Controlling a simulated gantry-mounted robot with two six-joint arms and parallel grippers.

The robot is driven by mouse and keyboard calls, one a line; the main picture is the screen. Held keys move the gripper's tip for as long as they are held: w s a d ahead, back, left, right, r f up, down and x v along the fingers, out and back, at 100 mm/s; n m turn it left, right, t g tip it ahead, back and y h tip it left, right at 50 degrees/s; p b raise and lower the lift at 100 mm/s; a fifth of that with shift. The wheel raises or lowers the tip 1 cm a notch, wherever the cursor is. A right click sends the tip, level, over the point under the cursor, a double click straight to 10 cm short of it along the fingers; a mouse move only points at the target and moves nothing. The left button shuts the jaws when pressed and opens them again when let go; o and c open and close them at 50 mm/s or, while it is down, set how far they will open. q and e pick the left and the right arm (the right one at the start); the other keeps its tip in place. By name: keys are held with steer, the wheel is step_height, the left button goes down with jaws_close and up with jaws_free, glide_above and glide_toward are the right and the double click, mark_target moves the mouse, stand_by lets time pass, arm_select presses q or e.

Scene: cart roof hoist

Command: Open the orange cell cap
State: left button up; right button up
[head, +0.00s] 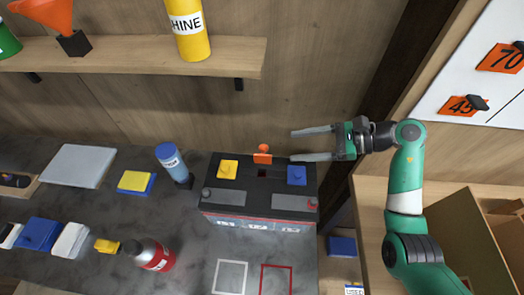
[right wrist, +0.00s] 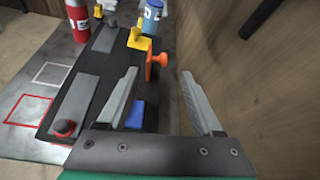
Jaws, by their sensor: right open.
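The black battery (head: 225,187) stands on the dark bench. The orange cell cap (head: 262,154) stands up on edge at the battery's back rim, with a dark square opening (head: 262,173) in front of it. The yellow cap (head: 228,169) and the blue cap (head: 297,175) lie flat on either side. My right gripper (head: 292,145) is open and empty, just right of the orange cap, fingers pointing at it. In the right wrist view the orange cap (right wrist: 156,63) shows beyond the fingertips, apart from them, its round knob facing the wall. My left gripper is not in view.
A blue bottle (head: 170,158) stands left of the battery and a red bottle (head: 153,254) at the front. A shelf (head: 130,54) juts from the back wall above. The wall is close behind the battery. A wooden box (head: 465,240) is at right.

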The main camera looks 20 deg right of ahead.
mark_target(265, 149)
steer(key=b+x, duration=0.2)
steer(key=x, duration=0.8)
steer(key=shift+w+a+f, duration=0.1)
steer(key=shift+a, duration=0.15)
jaws_close()
